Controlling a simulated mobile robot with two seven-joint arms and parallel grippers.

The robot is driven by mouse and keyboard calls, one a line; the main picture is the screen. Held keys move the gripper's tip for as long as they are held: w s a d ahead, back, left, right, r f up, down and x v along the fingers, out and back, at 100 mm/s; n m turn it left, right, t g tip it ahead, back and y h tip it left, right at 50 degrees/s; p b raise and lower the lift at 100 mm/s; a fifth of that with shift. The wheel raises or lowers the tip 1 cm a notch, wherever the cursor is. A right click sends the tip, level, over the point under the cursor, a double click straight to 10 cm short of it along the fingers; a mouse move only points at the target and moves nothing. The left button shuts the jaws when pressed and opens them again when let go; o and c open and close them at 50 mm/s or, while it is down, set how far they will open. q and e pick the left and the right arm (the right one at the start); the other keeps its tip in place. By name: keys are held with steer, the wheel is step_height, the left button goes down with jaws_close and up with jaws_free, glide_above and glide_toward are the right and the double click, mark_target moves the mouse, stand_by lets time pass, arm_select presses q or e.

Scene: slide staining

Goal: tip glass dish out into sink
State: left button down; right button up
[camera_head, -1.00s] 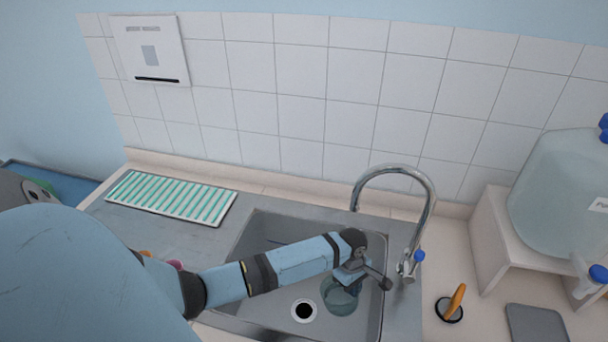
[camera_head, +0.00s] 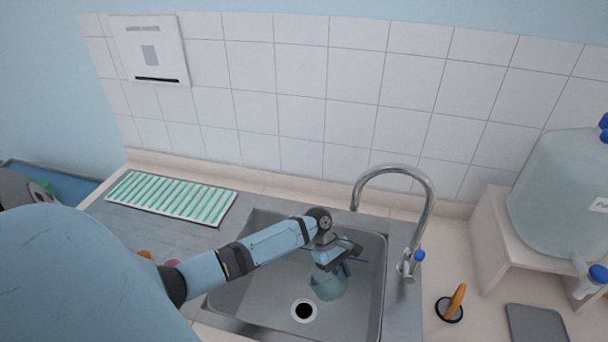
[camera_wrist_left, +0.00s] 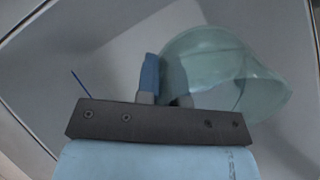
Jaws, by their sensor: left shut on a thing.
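The glass dish (camera_head: 328,286) is clear and greenish. It is tilted over the sink basin (camera_head: 262,284), to the right of and a little above the drain in the head view. My left gripper (camera_head: 338,268) is shut on the dish's wall. In the left wrist view the dish (camera_wrist_left: 225,72) shows large, on its side, with its opening toward the lower right. One blue finger (camera_wrist_left: 150,76) lies against its edge; the other is partly hidden by the dish. I cannot make out any liquid in it. My right gripper is not in view.
The curved tap (camera_head: 424,205) stands at the sink's right rim. A green-striped rack (camera_head: 172,197) lies on the left drainboard. A large water container (camera_head: 560,190) stands on a white stand at right. An orange-handled tool (camera_head: 456,300) is on the counter.

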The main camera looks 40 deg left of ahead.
arm_select(q)
steer(key=shift+a+r+h, duration=0.2)
steer(key=shift+h, duration=0.2)
steer(key=h+b, duration=0.1)
steer(key=b, duration=0.1)
steer(key=shift+a+r+b, duration=0.2)
steer(key=shift+b, duration=0.15)
steer(key=shift+r, duration=0.25)
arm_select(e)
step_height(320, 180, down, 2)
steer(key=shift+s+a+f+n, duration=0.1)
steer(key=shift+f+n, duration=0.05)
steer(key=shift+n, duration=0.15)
arm_select(q)
steer(key=shift+a+h+b, duration=0.1)
steer(key=shift+h+b, duration=0.2)
steer(key=shift+b, duration=0.25)
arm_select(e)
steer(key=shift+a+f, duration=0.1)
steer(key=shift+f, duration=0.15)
arm_select(q)
steer(key=shift+a+r+h+b, duration=0.15)
steer(key=shift+r+h+b, duration=0.55)
steer(key=shift+b, duration=1)
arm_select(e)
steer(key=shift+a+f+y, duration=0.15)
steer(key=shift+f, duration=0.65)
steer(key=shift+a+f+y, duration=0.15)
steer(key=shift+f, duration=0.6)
